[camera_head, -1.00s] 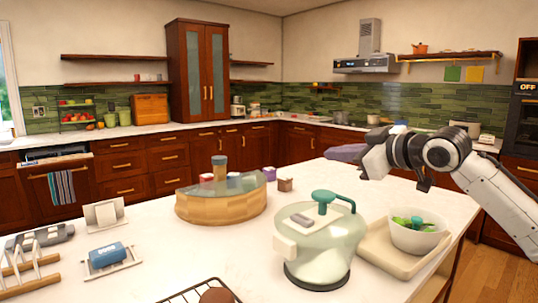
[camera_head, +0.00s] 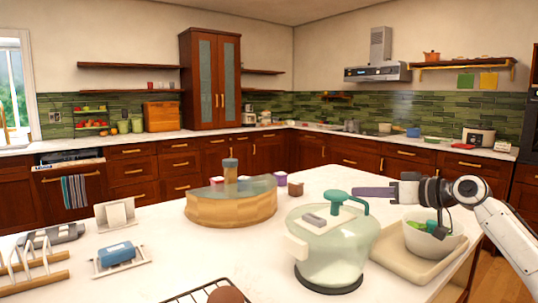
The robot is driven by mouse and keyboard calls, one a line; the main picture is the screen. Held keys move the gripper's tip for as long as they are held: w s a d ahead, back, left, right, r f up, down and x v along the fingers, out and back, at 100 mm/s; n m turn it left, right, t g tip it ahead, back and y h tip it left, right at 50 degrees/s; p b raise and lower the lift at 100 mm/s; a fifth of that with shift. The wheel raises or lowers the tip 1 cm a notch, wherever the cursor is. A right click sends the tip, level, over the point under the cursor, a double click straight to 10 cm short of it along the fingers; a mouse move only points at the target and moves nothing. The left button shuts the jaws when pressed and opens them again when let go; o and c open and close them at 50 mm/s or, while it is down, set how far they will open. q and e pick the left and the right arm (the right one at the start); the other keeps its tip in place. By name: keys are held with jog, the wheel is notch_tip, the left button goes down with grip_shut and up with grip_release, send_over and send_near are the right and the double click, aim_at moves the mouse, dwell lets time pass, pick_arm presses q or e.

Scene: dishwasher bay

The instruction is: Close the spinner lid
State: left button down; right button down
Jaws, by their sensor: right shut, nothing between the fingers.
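The spinner (camera_head: 338,262) is a pale green, see-through bowl on a dark base, standing on the white counter. Its pale lid (camera_head: 318,230) lies over the top, with a grey piece on it and a white tab at the left. I cannot tell whether the lid is fully seated. A teal crank handle (camera_head: 346,199) rises from the lid. My right gripper (camera_head: 362,193) comes in from the right, shut and empty, its purplish-grey fingers close to the handle's right end. I cannot tell whether they touch. My left gripper is not in view.
A white bowl of greens (camera_head: 432,238) stands on a beige tray (camera_head: 400,262) right of the spinner. A blue sponge (camera_head: 117,254) and a wooden rack (camera_head: 35,280) are at left. The counter between is clear.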

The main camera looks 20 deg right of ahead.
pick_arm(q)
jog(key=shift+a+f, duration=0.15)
pick_arm(e)
jog(key=shift+f, duration=0.4)
